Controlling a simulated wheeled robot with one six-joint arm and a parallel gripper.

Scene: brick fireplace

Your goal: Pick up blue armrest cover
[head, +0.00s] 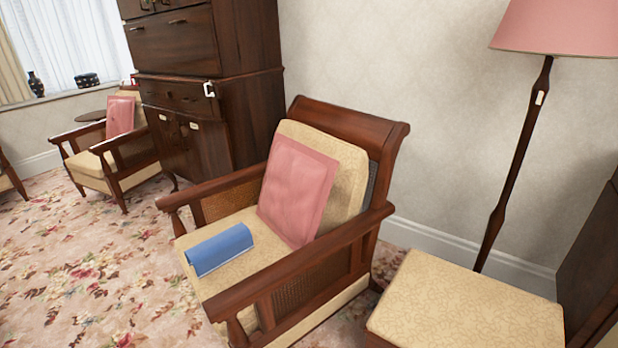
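The blue armrest cover (220,249) lies on the cream seat cushion of a wooden armchair (349,237), near the seat's front edge. It looks like a folded piece of blue cloth with a paler front edge. Nothing covers it in the head view. A pink cushion (297,189) leans against the chair's backrest just behind it. The chair's wooden armrests stand on both sides of the seat. My gripper is not in view.
A cream-topped stool (460,305) stands right of the armchair, by a floor lamp (520,155) with a pink shade. A dark wooden cabinet (200,75) stands behind. A second armchair (110,155) is at the far left. The floral carpet (80,265) at left is clear.

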